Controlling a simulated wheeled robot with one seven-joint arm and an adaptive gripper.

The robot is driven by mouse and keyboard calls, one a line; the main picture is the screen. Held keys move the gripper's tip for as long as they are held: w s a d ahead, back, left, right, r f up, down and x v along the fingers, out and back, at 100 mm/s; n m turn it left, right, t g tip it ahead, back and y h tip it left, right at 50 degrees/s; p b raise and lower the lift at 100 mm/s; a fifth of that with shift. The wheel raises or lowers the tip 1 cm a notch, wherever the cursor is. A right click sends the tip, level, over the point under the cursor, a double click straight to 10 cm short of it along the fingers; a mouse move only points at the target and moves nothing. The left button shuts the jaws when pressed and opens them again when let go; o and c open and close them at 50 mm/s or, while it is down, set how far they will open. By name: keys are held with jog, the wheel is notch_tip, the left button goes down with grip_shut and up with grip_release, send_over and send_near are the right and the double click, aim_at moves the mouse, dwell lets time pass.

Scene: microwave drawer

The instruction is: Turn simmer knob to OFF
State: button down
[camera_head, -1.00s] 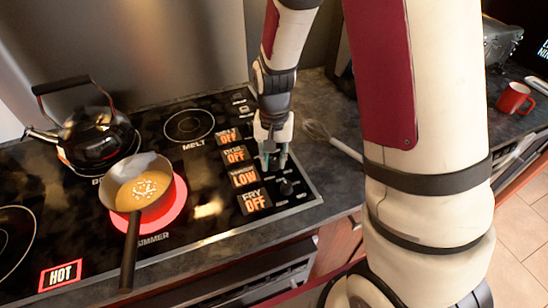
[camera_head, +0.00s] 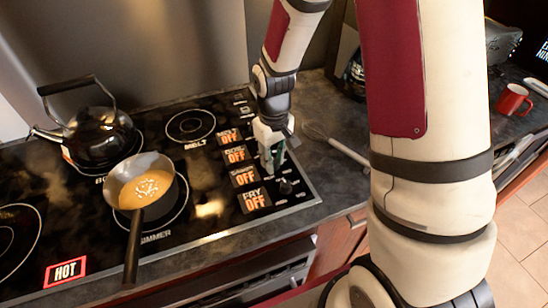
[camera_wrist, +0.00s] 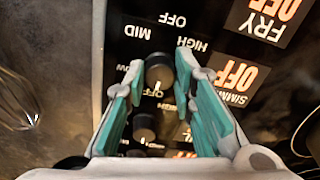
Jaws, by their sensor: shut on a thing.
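The simmer knob (camera_wrist: 159,72) is a round black knob with a white mark, seen between my fingertips in the wrist view. My gripper (camera_head: 271,168) reaches down onto the right control strip of the cooktop and is shut on this knob; its teal pads (camera_wrist: 160,70) lie on either side. In the head view my gripper hides the knob. The simmer display (camera_head: 244,178) reads OFF and also shows in the wrist view (camera_wrist: 237,78). The simmer burner (camera_head: 176,212) is dark under the pan.
A pan (camera_head: 114,185) of yellow-brown food stands on the simmer burner. A black kettle (camera_head: 98,140) is behind left. The fry knob (camera_head: 286,187) is close to my gripper. A whisk (camera_head: 340,146) lies right of the cooktop. A HOT sign (camera_head: 65,271) is lit.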

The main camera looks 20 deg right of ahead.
jog(key=shift+n, duration=0.3)
jog(key=c, duration=1.3)
grip_release()
jog(key=shift+c, duration=0.2)
notch_tip(320, 180, up, 12)
jog(key=shift+r, duration=0.1)
jog(key=s+r+m+t, duration=0.3)
jog(key=s+r+t, duration=0.2)
jog(key=s+r, duration=1)
jog(key=s, duration=0.4)
